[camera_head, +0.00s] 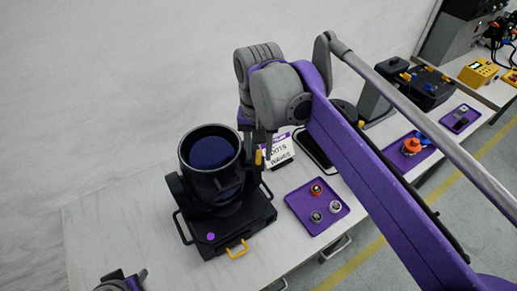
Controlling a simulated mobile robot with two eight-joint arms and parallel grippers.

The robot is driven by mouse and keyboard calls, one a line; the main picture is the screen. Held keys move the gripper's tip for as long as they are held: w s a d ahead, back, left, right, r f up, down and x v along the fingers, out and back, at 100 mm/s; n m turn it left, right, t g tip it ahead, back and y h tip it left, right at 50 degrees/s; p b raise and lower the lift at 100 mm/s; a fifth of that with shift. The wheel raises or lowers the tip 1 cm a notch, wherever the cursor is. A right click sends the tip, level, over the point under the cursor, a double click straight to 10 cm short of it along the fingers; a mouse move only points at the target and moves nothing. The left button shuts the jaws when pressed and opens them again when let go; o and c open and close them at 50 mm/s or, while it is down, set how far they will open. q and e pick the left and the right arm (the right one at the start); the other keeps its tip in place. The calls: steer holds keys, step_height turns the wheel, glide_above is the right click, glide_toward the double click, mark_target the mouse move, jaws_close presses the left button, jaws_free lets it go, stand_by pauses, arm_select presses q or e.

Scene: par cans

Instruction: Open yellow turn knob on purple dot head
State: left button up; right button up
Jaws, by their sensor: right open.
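The black par can head (236,168) stands with its round opening tilted up on a black base (236,227) marked with a purple dot (211,237). A small yellow knob (258,157) shows at the head's right side. My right gripper (259,146) is open, pointing down right by the yellow knob. I cannot tell whether its fingers touch the knob or straddle it. My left gripper (124,283) shows only partly at the bottom left edge, apart from the head, and its jaw state is unclear.
A yellow handle (237,249) is on the base's front. A white note card (280,151) stands behind right. A purple tray (325,218) with several small round parts lies right of the base. My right arm crosses the right side. The table's left (110,225) is clear.

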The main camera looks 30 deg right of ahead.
arm_select(q)
steer(key=shift+w+r+p, duration=0.2)
steer(key=shift+r+p, duration=0.15)
steer(key=shift+r, duration=0.2)
arm_select(e)
step_height(320, 180, up, 11)
steer(key=shift+f, duration=0.15)
